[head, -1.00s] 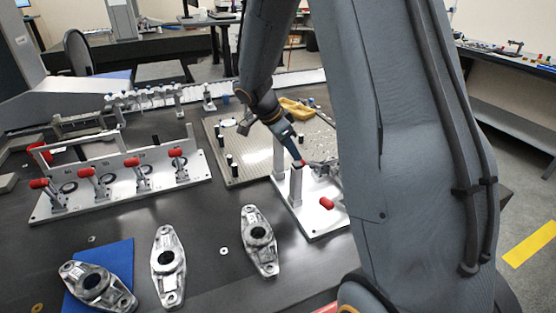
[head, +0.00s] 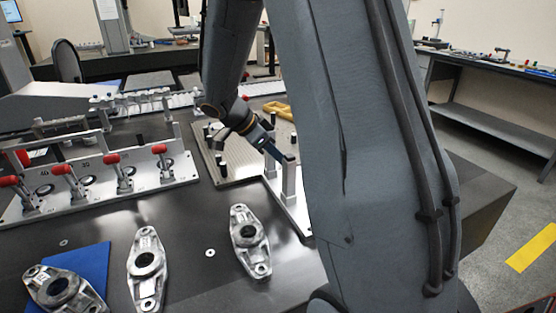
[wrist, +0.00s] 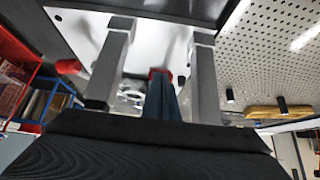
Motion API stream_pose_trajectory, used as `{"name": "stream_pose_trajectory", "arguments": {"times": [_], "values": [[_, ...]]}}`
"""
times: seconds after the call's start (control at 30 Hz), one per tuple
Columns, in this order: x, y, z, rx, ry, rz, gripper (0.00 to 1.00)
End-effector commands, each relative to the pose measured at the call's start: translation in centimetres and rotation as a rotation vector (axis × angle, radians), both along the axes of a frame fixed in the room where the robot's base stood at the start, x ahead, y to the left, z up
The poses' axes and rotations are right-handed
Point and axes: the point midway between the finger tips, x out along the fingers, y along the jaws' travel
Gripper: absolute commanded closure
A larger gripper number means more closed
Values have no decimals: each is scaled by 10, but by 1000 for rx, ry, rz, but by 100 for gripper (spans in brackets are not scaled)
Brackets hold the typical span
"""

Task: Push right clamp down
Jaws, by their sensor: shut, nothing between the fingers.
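A white fixture plate (head: 295,212) with grey upright posts (head: 288,180) stands beside my arm in the head view, partly hidden by it. The wrist view shows two grey posts (wrist: 108,65) and two red clamp tips. One red tip (wrist: 68,66) is at the left, apart from my fingers. The other red tip (wrist: 154,72) is at the middle, just at the end of my gripper (wrist: 160,82). I cannot tell whether they touch. My gripper (head: 279,155) is shut and empty, angled down by a post top. In the head view the clamps' red tips are hidden.
A longer fixture (head: 95,197) with several red-handled clamps lies to the left. A perforated plate (head: 218,168) and a yellow part (head: 279,110) are behind my gripper. Metal castings (head: 249,240) lie in front, one on a blue mat (head: 90,262). Bare dark table lies between.

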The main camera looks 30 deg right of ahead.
Motion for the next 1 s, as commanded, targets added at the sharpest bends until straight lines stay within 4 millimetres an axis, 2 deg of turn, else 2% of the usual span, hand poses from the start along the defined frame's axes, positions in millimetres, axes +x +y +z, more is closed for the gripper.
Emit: {"name": "stream_pose_trajectory", "arguments": {"times": [0.47, 0.57, 0.73, 1.0], "values": [[0, 1, 1, 2, 0, 1, 100], [0, 2, 11, 2, -2, 0, 100], [0, 7, 43, 2, -4, -1, 100], [8, 57, 71, 2, -2, 0, 100]]}}
